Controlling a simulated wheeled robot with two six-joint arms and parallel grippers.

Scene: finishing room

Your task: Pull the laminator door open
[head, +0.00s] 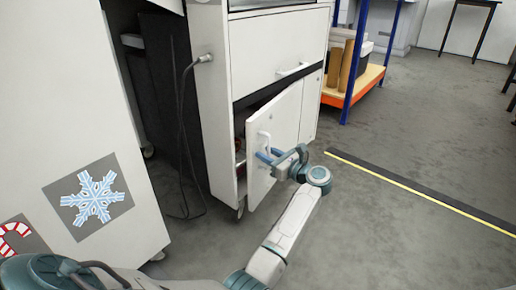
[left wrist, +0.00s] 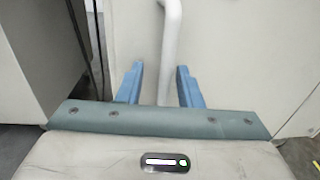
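The laminator door (head: 282,124) is a white panel low on the white cabinet. It stands ajar, with a dark gap along its left side and top. A white bar handle (head: 264,141) is on its left part. My left gripper (head: 264,157) is at the handle's lower part. In the left wrist view, its blue fingers (left wrist: 160,86) are apart, with the handle (left wrist: 171,40) between them. The handle is nearer the right finger, and a gap shows on the left. The door (left wrist: 235,55) fills much of that view. My right gripper is not in view.
A drawer front (head: 275,50) is above the door. A white cabinet with a snowflake picture (head: 95,199) stands at the left. A cable (head: 182,120) hangs beside the laminator cabinet. A blue-and-orange shelf (head: 350,85) stands behind. The grey floor at right is clear, with a yellow-black strip (head: 420,191).

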